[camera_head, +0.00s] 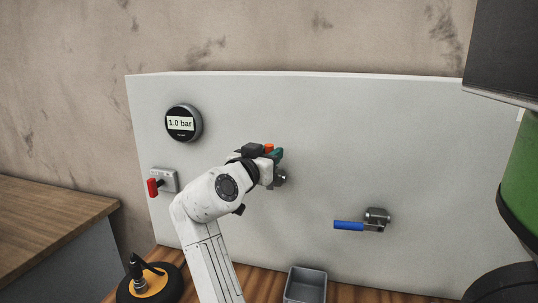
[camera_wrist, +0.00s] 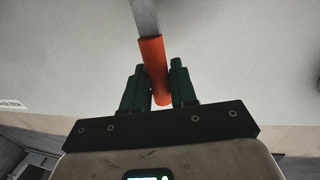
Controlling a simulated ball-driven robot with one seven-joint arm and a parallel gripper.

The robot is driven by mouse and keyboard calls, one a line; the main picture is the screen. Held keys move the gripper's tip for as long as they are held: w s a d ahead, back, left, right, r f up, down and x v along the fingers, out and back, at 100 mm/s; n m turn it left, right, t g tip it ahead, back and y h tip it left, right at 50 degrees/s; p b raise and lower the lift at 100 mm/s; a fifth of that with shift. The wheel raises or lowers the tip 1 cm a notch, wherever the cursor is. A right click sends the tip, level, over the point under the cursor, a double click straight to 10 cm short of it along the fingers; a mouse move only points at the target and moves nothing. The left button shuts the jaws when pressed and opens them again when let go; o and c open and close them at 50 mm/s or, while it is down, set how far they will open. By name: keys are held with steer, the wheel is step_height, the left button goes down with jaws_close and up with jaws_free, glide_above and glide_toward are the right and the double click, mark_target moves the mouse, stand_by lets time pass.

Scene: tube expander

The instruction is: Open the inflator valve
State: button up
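A valve with an orange-sleeved lever (camera_wrist: 153,70) and a bare metal shank fills the middle of the wrist view. My gripper (camera_wrist: 160,80) has its two green fingers on either side of the orange sleeve, close to it. I cannot tell whether both fingers press on it. In the head view my gripper (camera_head: 274,154) is at the panel's middle, with a bit of the orange lever (camera_head: 269,147) showing above it. The metal valve body (camera_head: 281,178) is partly hidden behind the gripper. No label names this valve legibly.
The pale panel (camera_head: 430,130) also carries a gauge (camera_head: 182,123) reading 1.0 bar, a red-handled switch (camera_head: 154,187) at left and a blue-handled valve (camera_head: 350,225) at right. A grey bin (camera_head: 305,286) stands below. A green cylinder (camera_head: 522,180) is at far right.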

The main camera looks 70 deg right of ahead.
jaws_close()
steer(key=shift+w, duration=0.15)
steer(key=w+f+n+t+h, duration=0.2)
steer(key=w+f+n, duration=0.6)
steer(key=n, duration=1.2)
steer(key=shift+w+a+f+t, duration=0.15)
steer(key=shift+a+f+t, duration=0.2)
steer(key=shift+t, duration=0.65)
steer(key=shift+o, duration=1.9)
jaws_free()
